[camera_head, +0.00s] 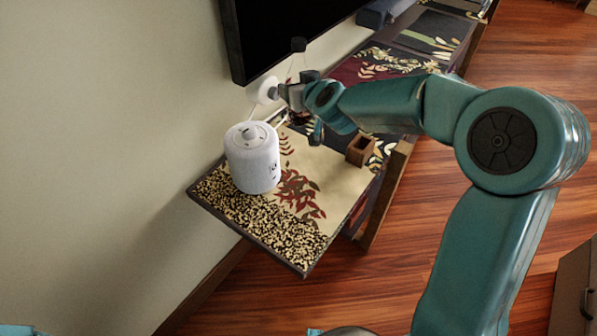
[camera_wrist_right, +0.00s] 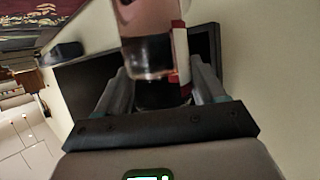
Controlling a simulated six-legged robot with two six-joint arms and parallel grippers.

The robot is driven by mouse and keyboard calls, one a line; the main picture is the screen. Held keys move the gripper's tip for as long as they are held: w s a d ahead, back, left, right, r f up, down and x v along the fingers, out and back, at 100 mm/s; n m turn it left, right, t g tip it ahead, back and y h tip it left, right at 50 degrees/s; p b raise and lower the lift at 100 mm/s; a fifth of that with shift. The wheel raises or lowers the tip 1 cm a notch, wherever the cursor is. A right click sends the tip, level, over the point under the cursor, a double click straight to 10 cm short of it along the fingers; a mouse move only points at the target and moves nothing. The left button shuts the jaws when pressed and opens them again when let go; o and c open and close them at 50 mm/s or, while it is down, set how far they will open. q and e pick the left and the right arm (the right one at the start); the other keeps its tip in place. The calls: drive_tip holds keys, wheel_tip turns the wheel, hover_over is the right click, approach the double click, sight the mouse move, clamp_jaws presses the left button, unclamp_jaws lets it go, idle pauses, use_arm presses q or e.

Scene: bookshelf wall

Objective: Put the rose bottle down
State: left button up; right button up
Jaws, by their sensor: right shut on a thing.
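My right gripper (camera_head: 283,92) is at the end of the teal arm, in front of the wall, above the far part of the patterned bench top (camera_head: 318,178). In the right wrist view its two grey fingers (camera_wrist_right: 160,95) are shut on the rose bottle (camera_wrist_right: 148,30). The bottle is clear and pinkish with a dark lower part and a red and white patch, and is cut off by the top of the frame. My left gripper is not in view.
A white canister (camera_head: 253,165) stands on the bench near the wall. A small open wooden box (camera_head: 361,150) stands to its right. A black screen (camera_head: 275,32) hangs on the wall behind.

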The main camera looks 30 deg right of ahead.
drive_tip(key=shift+w+a+f+b, duration=0.1)
drive_tip(key=shift+f+b, duration=1.45)
drive_tip(key=shift+f, duration=3.2)
drive_tip(key=shift+w+f+b, duration=0.1)
drive_tip(key=shift+f+b, duration=1.45)
drive_tip(key=shift+f, duration=3.2)
drive_tip(key=shift+s+r, duration=0.1)
drive_tip(key=shift+s, duration=0.05)
drive_tip(key=shift+f, duration=0.2)
drive_tip(key=o, duration=1.1)
